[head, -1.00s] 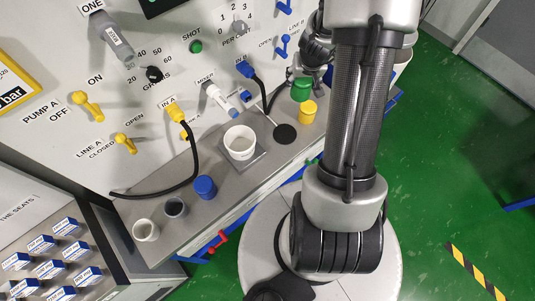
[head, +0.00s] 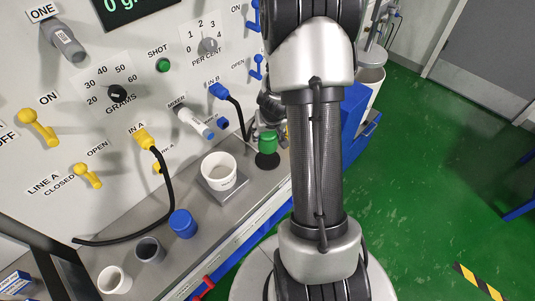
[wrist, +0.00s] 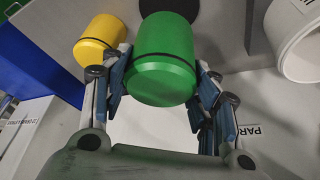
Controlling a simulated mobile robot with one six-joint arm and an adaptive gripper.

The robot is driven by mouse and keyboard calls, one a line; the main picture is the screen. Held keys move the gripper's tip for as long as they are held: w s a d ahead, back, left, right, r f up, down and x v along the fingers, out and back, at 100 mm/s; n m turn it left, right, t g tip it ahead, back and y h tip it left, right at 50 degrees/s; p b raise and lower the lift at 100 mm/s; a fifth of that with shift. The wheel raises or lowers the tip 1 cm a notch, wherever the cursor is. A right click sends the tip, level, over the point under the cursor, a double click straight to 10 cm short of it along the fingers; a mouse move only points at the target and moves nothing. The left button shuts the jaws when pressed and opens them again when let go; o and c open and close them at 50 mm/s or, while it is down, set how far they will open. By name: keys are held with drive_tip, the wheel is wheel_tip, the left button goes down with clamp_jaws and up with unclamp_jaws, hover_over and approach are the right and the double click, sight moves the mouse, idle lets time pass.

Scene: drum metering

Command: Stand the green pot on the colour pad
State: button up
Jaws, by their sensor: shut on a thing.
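The green pot (head: 267,141) is in my gripper, and it also shows in the wrist view (wrist: 160,68) between the two fingers. My gripper (wrist: 162,80) is shut on its sides. In the head view my arm hides most of the gripper. The dark round pad (head: 267,160) lies on the bench just below the pot in the picture. In the wrist view part of the pad (wrist: 172,6) shows past the pot's far end. I cannot tell whether the pot touches the pad.
A yellow pot (wrist: 98,40) stands beside the green one, mostly behind my arm in the head view. A white cup (head: 218,171) stands on a square plate. A blue pot (head: 183,224), a grey cup (head: 150,250) and another white cup (head: 114,280) stand nearer on the bench.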

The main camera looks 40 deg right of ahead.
sight(268, 146)
drive_tip(key=shift+f+b, duration=2.9)
drive_tip(key=shift+f, duration=0.65)
drive_tip(key=shift+r, duration=0.15)
drive_tip(key=o, duration=1.2)
drive_tip(key=shift+f, duration=0.2)
drive_tip(key=shift+r, duration=0.1)
